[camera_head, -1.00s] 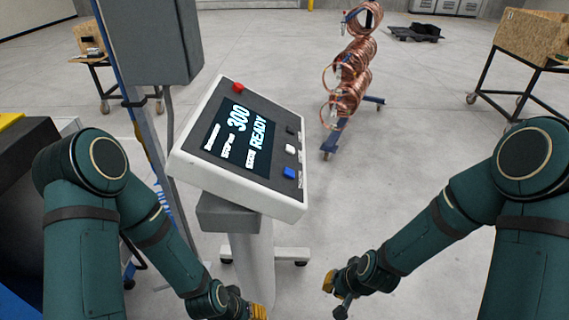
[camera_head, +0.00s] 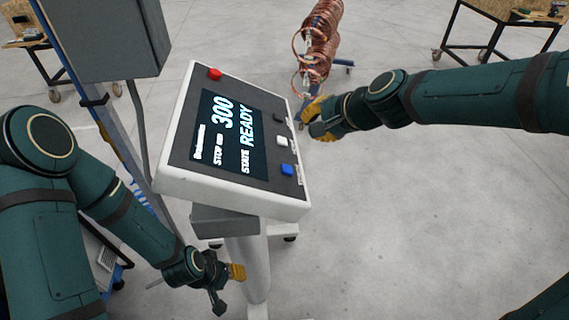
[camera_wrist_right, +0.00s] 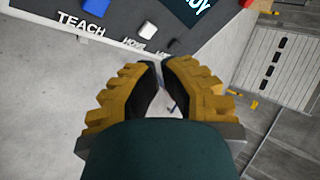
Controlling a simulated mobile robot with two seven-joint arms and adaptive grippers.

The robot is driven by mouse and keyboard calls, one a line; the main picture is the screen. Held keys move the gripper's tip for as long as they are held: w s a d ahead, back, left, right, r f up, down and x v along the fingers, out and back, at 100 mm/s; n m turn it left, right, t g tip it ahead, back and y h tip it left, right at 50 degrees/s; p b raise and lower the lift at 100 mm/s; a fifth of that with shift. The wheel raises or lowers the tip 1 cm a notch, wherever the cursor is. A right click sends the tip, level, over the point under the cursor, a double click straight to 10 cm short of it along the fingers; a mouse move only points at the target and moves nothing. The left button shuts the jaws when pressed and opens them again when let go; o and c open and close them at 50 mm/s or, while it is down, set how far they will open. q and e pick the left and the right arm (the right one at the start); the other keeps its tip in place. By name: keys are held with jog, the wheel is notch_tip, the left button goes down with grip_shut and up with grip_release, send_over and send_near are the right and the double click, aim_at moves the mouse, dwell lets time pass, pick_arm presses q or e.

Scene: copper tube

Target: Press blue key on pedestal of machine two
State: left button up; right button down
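The blue key (camera_head: 287,169) is the lowest of the keys at the right edge of the tilted pedestal panel (camera_head: 240,198). In the right wrist view the blue key (camera_wrist_right: 95,4) is at the top edge, beside the word TEACH. My right gripper (camera_head: 308,112) is just right of the panel's upper right side, above and beyond the blue key in the picture. In the right wrist view its yellow fingers (camera_wrist_right: 162,62) have their tips together with nothing held. My left gripper (camera_head: 228,286) hangs low beside the pedestal post; its opening is unclear.
A white key (camera_head: 282,141) and a black key (camera_head: 278,117) are above the blue key. A red button (camera_head: 215,73) is at the panel's top left. The screen reads 300 and READY. A rack of copper coils (camera_head: 318,42) stands behind. Floor to the right is clear.

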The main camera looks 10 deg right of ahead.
jog(key=shift+f, duration=0.15)
jog(key=b, duration=0.4)
send_over(287, 170)
jog(key=w+d, duration=0.2)
jog(key=d, duration=0.1)
jog(key=f, duration=0.6)
jog(key=shift+a, duration=0.2)
jog(key=shift+a+f+b, duration=0.5)
jog(key=shift+f+b, duration=0.1)
jog(key=shift+f, duration=0.15)
jog(key=shift+f, duration=0.1)
jog(key=shift+a+f, duration=0.25)
